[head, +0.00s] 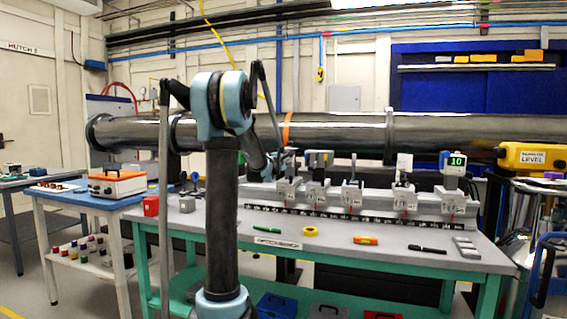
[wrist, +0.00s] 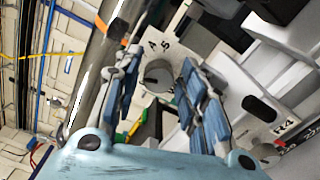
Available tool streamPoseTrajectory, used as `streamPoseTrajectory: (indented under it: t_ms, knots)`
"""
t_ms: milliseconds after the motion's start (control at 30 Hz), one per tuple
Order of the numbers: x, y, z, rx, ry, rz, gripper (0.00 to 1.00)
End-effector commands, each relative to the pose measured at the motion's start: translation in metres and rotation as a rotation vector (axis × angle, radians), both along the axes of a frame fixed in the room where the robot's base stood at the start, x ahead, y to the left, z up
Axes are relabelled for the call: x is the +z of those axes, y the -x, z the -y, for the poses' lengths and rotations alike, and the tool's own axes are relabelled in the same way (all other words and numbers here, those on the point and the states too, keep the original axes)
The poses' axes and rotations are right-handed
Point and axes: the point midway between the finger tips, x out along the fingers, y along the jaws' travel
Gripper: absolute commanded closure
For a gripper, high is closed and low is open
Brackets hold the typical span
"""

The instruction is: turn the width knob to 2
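In the wrist view a round grey knob (wrist: 158,77) sits on a pale dial plate (wrist: 178,52) with the digits 4 and 5 readable along its upper edge. The other marks and the knob's pointer are not clear. My gripper (wrist: 159,68) has its two blue-padded fingers apart, one on each side of the knob in the picture. I see no clear contact with the knob. In the head view my gripper (head: 274,165) is at the left end of the row of bench devices, and the knob cannot be made out there.
A grey rail (head: 360,215) carries several mounted devices, one with a green "10" display (head: 456,161). Tape, an orange tool and a black pen lie on the bench (head: 330,247). A large steel pipe (head: 330,132) runs behind. A side table (head: 70,200) stands left.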

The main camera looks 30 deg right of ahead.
Motion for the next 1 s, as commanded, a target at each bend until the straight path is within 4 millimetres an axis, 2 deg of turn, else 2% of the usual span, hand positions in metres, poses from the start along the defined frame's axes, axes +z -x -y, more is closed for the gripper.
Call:
streamPoseTrajectory:
  t_ms: [33,100,133,767,800,867,1000]
  knots:
    - [0.0000,0.0001,-0.0001,0.000,0.000,0.000,0.81]
    - [0.0000,0.0001,-0.0001,0.000,0.000,0.000,0.97]
    - [-0.0001,0.0002,0.0000,0.000,0.000,0.000,0.98]
    - [-0.0012,0.0014,0.0002,-0.002,-0.064,0.074,0.98]
    - [-0.0013,0.0015,0.0002,-0.002,-0.064,0.074,0.70]
    - [-0.0012,0.0015,0.0001,-0.002,-0.064,0.074,0.56]
    - [-0.0008,0.0009,0.0000,-0.001,-0.063,0.075,0.54]
